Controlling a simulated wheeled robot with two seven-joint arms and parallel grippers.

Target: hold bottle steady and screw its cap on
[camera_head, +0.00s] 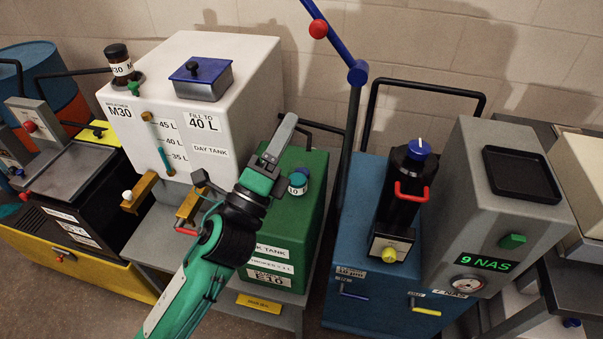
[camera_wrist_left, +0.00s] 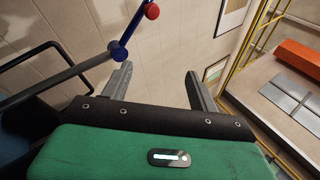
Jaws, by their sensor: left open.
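A small bottle with a blue cap and a pale label (camera_head: 298,182) stands on top of the green tank (camera_head: 305,215), just right of my left gripper. My left gripper (camera_head: 284,132) is raised over the green tank, apart from both bottles. In the left wrist view its two fingers (camera_wrist_left: 158,72) stand wide apart with only the wall behind them. Neither bottle shows there. My right gripper is not in view.
The white day tank (camera_head: 240,70) carries a blue-lidded box (camera_head: 202,80). A blue post with a jointed arm and red knob (camera_head: 318,29) rises right of my gripper. A black pump unit (camera_head: 402,190) and grey cabinet (camera_head: 468,150) stand at right.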

